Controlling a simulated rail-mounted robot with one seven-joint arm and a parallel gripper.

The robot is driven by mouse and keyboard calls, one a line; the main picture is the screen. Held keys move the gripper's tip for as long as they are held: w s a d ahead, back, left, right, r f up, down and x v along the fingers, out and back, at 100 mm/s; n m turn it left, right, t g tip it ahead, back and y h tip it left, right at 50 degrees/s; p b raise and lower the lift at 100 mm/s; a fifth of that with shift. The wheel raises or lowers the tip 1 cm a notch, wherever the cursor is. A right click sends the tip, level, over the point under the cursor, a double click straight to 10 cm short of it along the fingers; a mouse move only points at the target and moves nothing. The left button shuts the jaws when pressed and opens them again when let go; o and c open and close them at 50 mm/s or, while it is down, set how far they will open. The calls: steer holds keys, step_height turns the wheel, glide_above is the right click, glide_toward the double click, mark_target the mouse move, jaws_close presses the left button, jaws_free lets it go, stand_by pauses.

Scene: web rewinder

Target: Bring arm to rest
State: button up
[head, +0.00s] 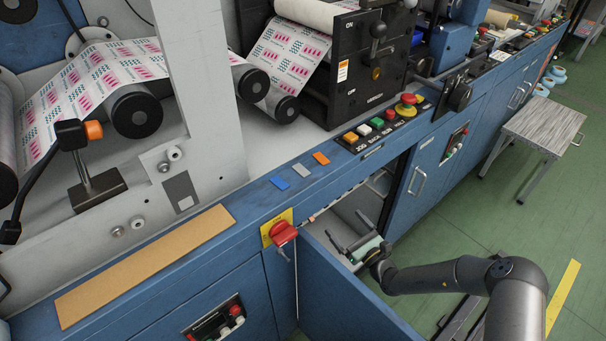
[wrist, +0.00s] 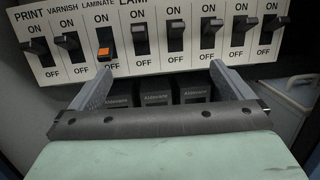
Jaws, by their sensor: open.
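My gripper (head: 352,245) is inside the open cabinet of the blue machine in the head view, at the end of my arm, which reaches in from the lower right. In the wrist view my gripper (wrist: 160,80) has its two grey fingers spread wide with nothing between them. The fingertips are just below a white panel with a row of black switches (wrist: 176,36) labelled ON and OFF. The laminate switch (wrist: 104,50) shows an orange end on its OFF side. I cannot tell whether the fingertips touch the panel.
The blue cabinet door (head: 350,295) stands open beside my arm, with a red rotary handle (head: 284,233) near its top hinge side. Dark breakers (wrist: 157,97) sit below the switches. A small table (head: 540,130) stands at right. Green floor (head: 430,215) at right is largely free.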

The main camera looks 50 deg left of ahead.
stand_by(0.3)
steer(key=p+v, duration=0.1)
steer(key=v, duration=0.9)
steer(key=shift+p, duration=0.4)
